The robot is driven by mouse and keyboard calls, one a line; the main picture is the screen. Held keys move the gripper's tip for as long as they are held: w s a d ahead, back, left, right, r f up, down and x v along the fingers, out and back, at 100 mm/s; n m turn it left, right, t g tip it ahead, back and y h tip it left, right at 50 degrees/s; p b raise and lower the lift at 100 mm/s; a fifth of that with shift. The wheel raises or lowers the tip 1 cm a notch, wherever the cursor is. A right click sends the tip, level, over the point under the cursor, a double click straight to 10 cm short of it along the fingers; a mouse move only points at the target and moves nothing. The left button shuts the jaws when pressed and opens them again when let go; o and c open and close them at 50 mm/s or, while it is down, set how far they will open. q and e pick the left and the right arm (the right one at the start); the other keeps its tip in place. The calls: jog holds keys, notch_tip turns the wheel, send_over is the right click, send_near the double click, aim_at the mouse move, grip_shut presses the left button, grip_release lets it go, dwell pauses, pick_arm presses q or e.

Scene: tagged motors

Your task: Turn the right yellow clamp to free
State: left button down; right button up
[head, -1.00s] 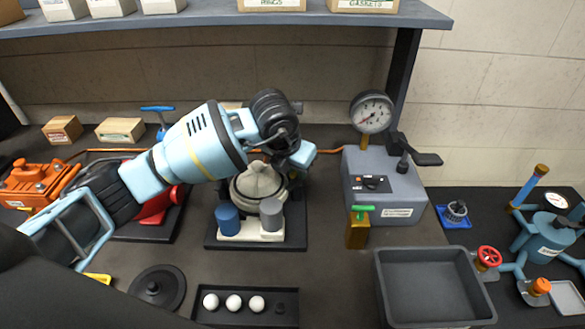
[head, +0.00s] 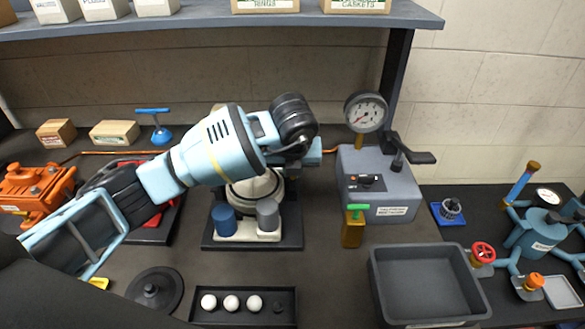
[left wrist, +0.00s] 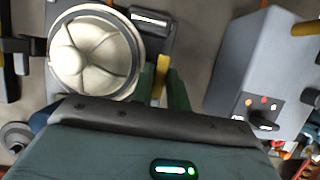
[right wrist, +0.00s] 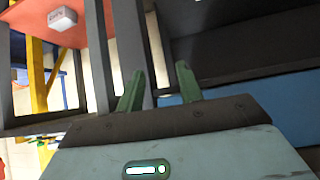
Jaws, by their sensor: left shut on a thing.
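The white domed housing (head: 250,190) stands on a dark base in the middle of the bench, partly hidden by my left arm. It also shows in the left wrist view (left wrist: 95,55), seen from above. The right yellow clamp (left wrist: 158,86) is a narrow yellow bar at the right side of the housing. My left gripper (left wrist: 162,84) is shut on this clamp, with a green finger on each side. The head view hides the clamp and those fingertips behind my arm. My right gripper (right wrist: 160,83) is open and empty, in the right wrist view only.
A grey control box (head: 378,185) with a gauge (head: 366,112) stands right of the housing. A grey tray (head: 425,285), a black tray with white balls (head: 243,317) and a black disc (head: 155,291) lie in front. A shelf (head: 215,22) overhangs the back.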

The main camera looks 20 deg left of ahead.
aim_at(293, 190)
dwell(0.3)
pick_arm(q)
jog(key=c, duration=1.4)
grip_release()
jog(key=shift+o, duration=0.2)
jog(key=v, duration=0.7)
jog(key=shift+r, duration=0.35)
jog(key=shift+s+d+f, duration=0.1)
jog(key=shift+s, duration=0.1)
